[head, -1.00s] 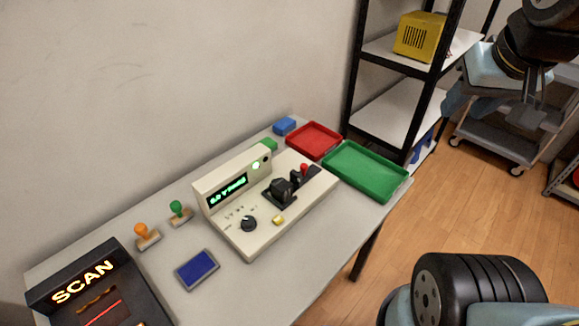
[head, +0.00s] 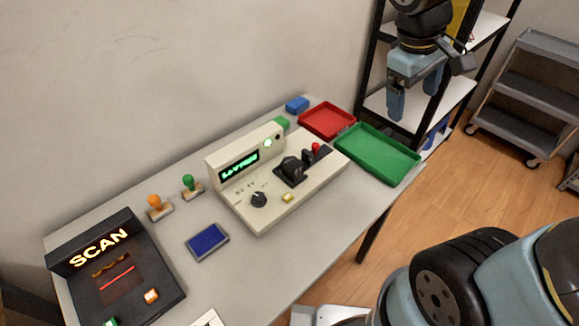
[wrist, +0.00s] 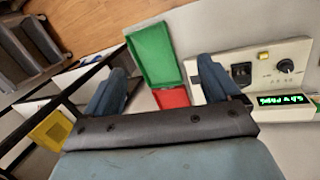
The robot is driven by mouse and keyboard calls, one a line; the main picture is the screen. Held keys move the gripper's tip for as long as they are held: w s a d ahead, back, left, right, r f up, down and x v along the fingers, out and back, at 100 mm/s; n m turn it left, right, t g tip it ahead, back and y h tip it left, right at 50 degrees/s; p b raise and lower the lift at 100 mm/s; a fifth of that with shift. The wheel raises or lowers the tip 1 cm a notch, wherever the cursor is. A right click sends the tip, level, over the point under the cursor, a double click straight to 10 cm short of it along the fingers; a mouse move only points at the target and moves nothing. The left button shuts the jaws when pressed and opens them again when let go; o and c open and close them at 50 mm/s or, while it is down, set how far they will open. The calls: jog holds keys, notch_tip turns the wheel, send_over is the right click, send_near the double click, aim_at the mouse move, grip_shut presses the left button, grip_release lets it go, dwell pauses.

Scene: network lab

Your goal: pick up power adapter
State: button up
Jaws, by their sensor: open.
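A small black block, which looks like the power adapter (head: 291,168), sits on the dark panel of the beige tester (head: 240,205) on the table. In the wrist view the same black block (wrist: 240,70) shows on the tester (wrist: 268,60), to the right of my right-hand finger. I cannot tell whether it is plugged in. My gripper (head: 415,95) is open and empty, above and beyond the table's far right end, pointing down. In the wrist view my gripper's (wrist: 161,75) two blue fingers are spread apart, with the trays seen between them.
A red tray (head: 327,121) and a green tray (head: 378,153) lie right of the tester. A red-topped lever (head: 315,150) stands beside the black block. A shelf rack (head: 455,100) stands behind my gripper. Stamps, a blue pad (head: 207,241) and a scanner (head: 115,265) are left.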

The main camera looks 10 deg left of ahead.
jog(key=w+a+f+n+h, duration=0.3)
jog(key=a+f+n, duration=0.2)
jog(key=a, duration=0.3)
jog(key=n+t+h, duration=0.3)
jog(key=n+t, duration=0.6)
jog(key=n, duration=0.6)
send_near(296, 163)
jog(key=shift+a+r, duration=0.2)
jog(key=shift+a, duration=0.8)
jog(key=shift+f, duration=0.2)
jog(key=x, duration=0.8)
jog(key=shift+d+f, duration=0.1)
jog(key=shift+f, duration=0.05)
jog(key=shift+f+x, duration=0.2)
jog(key=shift+x, duration=1.1)
jog(key=shift+f+x, duration=0.15)
jog(key=shift+x, duration=1.2)
jog(key=shift+s, duration=0.15)
jog(key=c, duration=1.2)
